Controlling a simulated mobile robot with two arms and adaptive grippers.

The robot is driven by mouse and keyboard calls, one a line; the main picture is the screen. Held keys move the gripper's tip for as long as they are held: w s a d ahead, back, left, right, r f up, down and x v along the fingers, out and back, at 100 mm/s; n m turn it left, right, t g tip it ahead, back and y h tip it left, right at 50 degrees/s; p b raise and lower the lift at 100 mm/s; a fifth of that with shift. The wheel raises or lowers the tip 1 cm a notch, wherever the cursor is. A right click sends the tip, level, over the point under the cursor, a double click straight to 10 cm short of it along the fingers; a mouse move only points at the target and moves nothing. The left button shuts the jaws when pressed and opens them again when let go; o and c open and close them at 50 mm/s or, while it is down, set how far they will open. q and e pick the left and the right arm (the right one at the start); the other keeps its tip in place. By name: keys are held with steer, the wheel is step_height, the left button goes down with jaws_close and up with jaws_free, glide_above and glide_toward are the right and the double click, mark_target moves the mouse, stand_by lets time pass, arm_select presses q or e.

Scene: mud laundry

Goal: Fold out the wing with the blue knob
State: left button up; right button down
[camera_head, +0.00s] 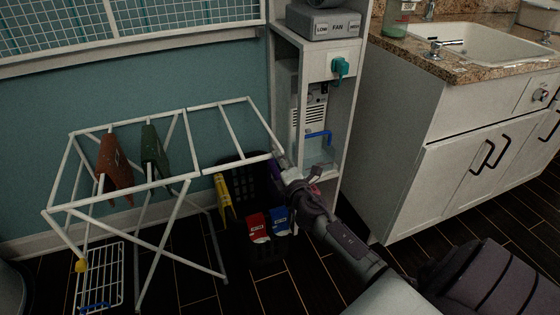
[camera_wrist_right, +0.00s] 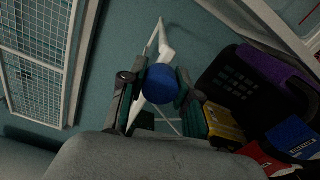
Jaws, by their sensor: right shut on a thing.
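A white drying rack (camera_head: 105,190) stands at the left. Its right wing (camera_head: 233,121) extends to the right, about level with the rack top. My right gripper (camera_head: 283,164) is at the wing's outer right corner. In the right wrist view the blue knob (camera_wrist_right: 160,84) sits between the fingers of my right gripper (camera_wrist_right: 158,96), which is shut on it. The knob is hidden in the head view. A yellow knob (camera_head: 81,266) shows low on the rack's left side, by a hanging wire grid (camera_head: 102,280). My left gripper is not in view.
Brown cloth (camera_head: 114,165) and green cloth (camera_head: 153,150) hang on the rack. A dark basket (camera_head: 265,245) with red and blue packs stands below the wing. A white shelf unit (camera_head: 350,125) and sink cabinet (camera_head: 430,170) stand to the right.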

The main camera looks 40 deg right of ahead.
steer(key=shift+r, duration=0.15)
steer(key=c, duration=0.8)
jaws_free()
steer(key=shift+s, duration=0.2)
steer(key=v, duration=1.1)
steer(key=shift+s+a, duration=0.2)
steer(key=shift+s, duration=0.1)
